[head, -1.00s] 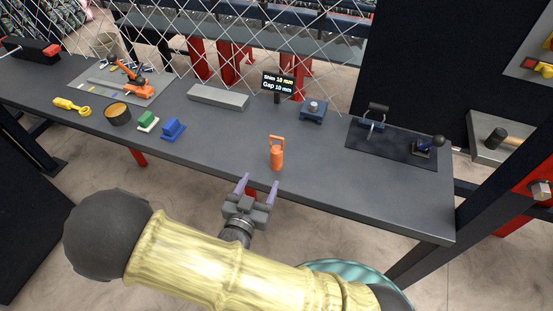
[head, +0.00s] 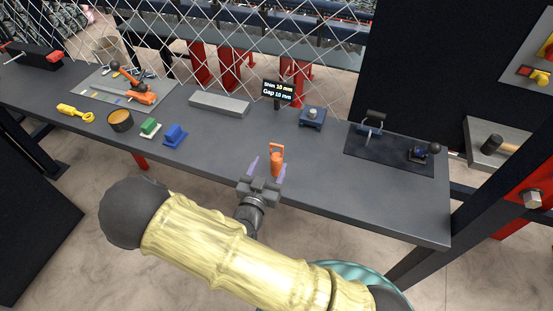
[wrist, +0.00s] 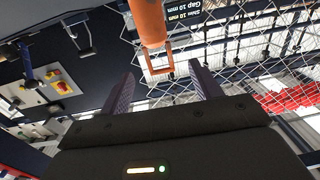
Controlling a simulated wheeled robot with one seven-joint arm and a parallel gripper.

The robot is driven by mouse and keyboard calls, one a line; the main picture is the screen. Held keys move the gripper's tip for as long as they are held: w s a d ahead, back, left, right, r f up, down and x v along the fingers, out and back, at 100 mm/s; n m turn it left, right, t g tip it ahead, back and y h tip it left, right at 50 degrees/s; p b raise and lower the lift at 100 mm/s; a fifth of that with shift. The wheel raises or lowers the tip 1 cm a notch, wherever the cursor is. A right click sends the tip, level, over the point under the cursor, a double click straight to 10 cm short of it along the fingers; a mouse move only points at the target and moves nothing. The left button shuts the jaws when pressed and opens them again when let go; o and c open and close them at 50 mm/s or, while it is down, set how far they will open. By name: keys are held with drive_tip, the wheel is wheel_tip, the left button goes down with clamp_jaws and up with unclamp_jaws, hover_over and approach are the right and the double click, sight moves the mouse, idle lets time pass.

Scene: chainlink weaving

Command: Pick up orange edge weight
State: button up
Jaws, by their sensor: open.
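The orange edge weight (head: 277,160), with a loop handle on top, stands upright on the dark workbench (head: 330,190) near its front edge. It also shows in the wrist view as an orange body with a squared loop handle (wrist: 153,35), just beyond the fingers. My gripper (head: 268,169) is open, its two purple fingers pointing at the weight, close to it in the head view. In the wrist view the gripper (wrist: 162,88) has nothing between its fingertips. The head view does not show clearly whether a finger touches the weight.
A small display sign (head: 278,91) and a grey bar (head: 220,105) stand behind the weight. A blue block (head: 174,135), a green block (head: 150,128) and a round container (head: 120,120) are to the left. A dark mat with tools (head: 390,150) lies right. Chainlink mesh rises behind.

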sight(278, 152)
drive_tip(key=shift+p+x, duration=0.4)
drive_tip(key=shift+x, duration=1.45)
drive_tip(key=p+x, duration=0.3)
drive_tip(key=x, duration=0.1)
drive_tip(key=shift+w+d+f, duration=0.2)
drive_tip(key=shift+w+d, duration=0.05)
drive_tip(key=shift+w+d+f, duration=0.1)
drive_tip(key=shift+w+f, duration=0.05)
drive_tip(key=shift+w, duration=0.1)
clamp_jaws()
